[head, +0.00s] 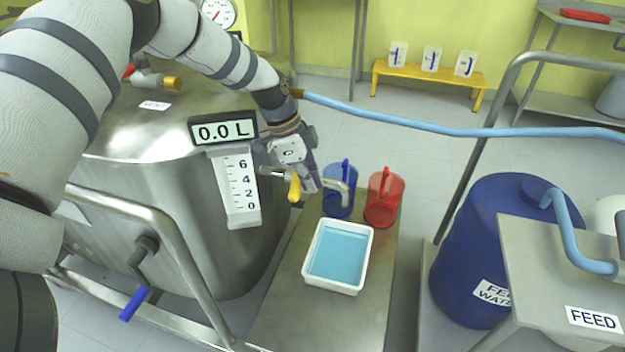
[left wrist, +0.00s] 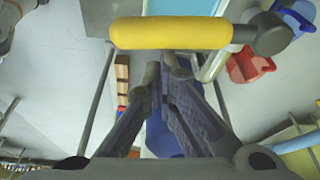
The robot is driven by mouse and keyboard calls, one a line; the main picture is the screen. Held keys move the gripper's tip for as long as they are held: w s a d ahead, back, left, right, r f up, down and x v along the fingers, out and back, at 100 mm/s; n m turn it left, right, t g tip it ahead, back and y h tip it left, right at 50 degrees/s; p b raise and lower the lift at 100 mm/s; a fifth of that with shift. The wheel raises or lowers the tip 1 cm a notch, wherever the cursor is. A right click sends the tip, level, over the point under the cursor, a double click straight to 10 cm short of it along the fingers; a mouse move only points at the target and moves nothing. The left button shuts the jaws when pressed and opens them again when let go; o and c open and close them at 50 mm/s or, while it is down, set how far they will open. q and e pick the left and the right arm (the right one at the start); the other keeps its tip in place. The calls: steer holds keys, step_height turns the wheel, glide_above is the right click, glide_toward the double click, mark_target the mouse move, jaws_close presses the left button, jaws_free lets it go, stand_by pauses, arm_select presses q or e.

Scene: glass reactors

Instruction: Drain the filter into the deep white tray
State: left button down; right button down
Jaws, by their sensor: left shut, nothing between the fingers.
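The steel filter vessel (head: 190,200) stands at the left; its display (head: 223,131) reads 0.0 L. A yellow valve handle (head: 295,188) hangs down by the drain spout (head: 338,186). The deep white tray (head: 331,287) sits on the steel bench beneath, with pale blue liquid (head: 340,250) in it. My left gripper (head: 312,184) is beside the handle and spout, shut and empty. In the left wrist view, the yellow handle (left wrist: 170,33) lies across the top, just beyond the shut fingertips (left wrist: 166,72). I cannot tell whether they touch it. My right gripper is out of view.
A blue jug (head: 338,195) and a red jug (head: 382,200) stand behind the tray. A blue feed drum (head: 480,250) is at the right. A metal rail (head: 175,245) runs before the vessel. A blue hose (head: 430,126) crosses behind. The bench front (head: 310,325) is clear.

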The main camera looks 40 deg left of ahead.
arm_select(q)
steer(key=shift+s+a+m, duration=0.6)
steer(key=shift+s+a, duration=0.05)
steer(key=shift+a, duration=0.05)
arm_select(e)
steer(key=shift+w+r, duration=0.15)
